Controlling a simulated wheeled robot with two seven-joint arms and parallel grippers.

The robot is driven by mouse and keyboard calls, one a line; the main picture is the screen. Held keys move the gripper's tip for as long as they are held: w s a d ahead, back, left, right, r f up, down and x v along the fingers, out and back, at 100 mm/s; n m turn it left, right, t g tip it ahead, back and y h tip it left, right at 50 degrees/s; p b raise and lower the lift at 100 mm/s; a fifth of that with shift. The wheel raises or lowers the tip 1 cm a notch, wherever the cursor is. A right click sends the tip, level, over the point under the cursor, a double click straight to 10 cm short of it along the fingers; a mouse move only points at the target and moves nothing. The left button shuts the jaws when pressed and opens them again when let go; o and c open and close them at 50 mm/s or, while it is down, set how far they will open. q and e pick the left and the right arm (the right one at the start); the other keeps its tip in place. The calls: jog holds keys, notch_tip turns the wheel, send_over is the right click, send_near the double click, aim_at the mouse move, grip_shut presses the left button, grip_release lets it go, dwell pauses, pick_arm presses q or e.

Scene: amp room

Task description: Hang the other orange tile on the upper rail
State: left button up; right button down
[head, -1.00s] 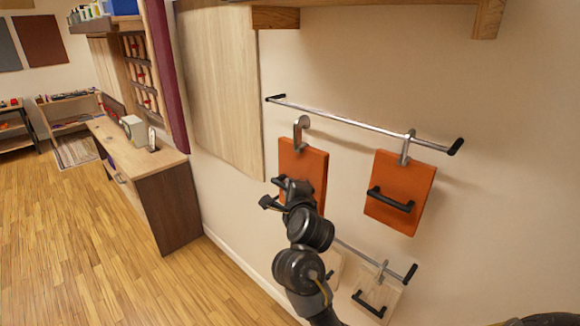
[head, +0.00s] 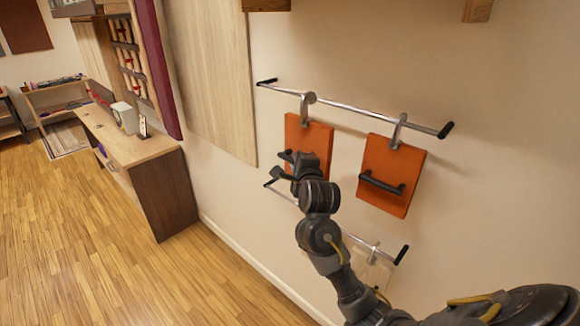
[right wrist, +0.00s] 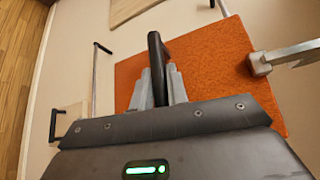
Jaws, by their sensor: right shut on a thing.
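An orange tile (head: 318,140) with a black handle and a grey hook (head: 306,100) is at the left part of the upper rail (head: 350,108). My right gripper (head: 289,167) is shut on this tile's handle, which also shows between the fingers in the right wrist view (right wrist: 157,62). The hook's top overlaps the rail in the head view; I cannot tell whether it rests on it. The other orange tile (head: 397,168) hangs from the upper rail to the right. My left gripper is not in view.
A lower rail (head: 284,196) runs below, with a pale tile (head: 372,268) on it partly hidden by my arm. A wooden panel (head: 212,75) is on the wall at left. A desk (head: 135,155) stands further left. The wall right of the tiles is bare.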

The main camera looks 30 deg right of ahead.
jog(key=w+d+f+b, duration=0.1)
jog(key=w+d+f, duration=0.1)
jog(key=d, duration=0.8)
jog(key=shift+w+d+f, duration=0.15)
jog(key=shift+w+f, duration=0.2)
jog(key=shift+w, duration=0.2)
dwell(0.4)
jog(key=c, duration=1.3)
grip_release()
jog(key=shift+f, duration=0.1)
jog(key=shift+s, duration=0.1)
jog(key=b+v, duration=0.2)
jog(key=v, duration=0.8)
jog(key=shift+s, duration=0.35)
